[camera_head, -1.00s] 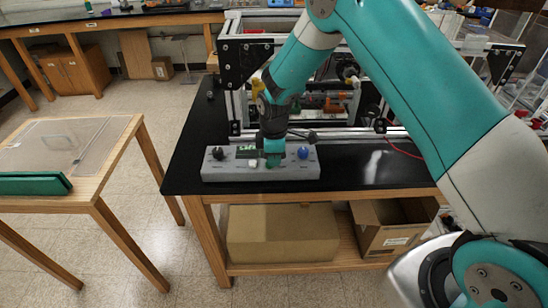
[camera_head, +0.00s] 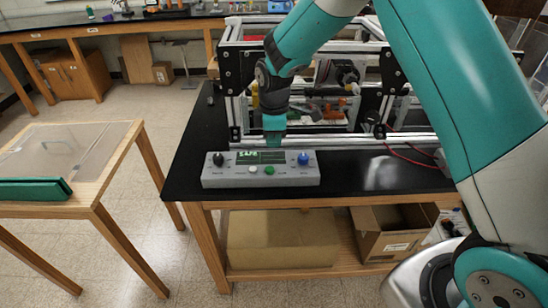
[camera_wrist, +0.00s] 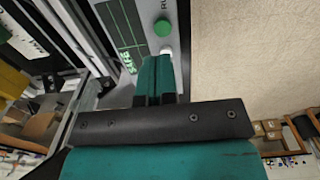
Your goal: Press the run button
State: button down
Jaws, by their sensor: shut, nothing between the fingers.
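The grey control box (camera_head: 232,181) stands on the black bench top. The green run button (camera_head: 269,170) is on its front half, with a white button (camera_head: 252,169) to its left. In the wrist view, the green button (camera_wrist: 162,28) has partly visible lettering starting "RU" beside it. My gripper (camera_head: 274,142) is shut and empty, pointing down above the back of the box, apart from the green button. In the wrist view, its closed teal fingers (camera_wrist: 158,62) end near the white button, which they partly hide.
An aluminium extrusion frame (camera_head: 236,110) stands close behind the box. A red cable (camera_head: 410,160) lies on the bench to the right.

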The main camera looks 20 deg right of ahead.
jog(key=shift+r+b, duration=0.4)
jog(key=shift+r, duration=2.1)
jog(key=s+a+r+m+y, duration=0.1)
jog(key=s+r+m, duration=0.1)
jog(key=s, duration=0.8)
jog(key=s+a+r+m+y+b, duration=0.1)
jog(key=s+r, duration=0.4)
jog(key=s, duration=0.5)
jog(key=s+a+r+m+y, duration=0.2)
jog(key=s+a+r+m, duration=0.1)
jog(key=s, duration=0.8)
jog(key=shift+r+m, duration=0.35)
jog(key=shift+m, duration=0.35)
jog(key=shift+w, duration=0.1)
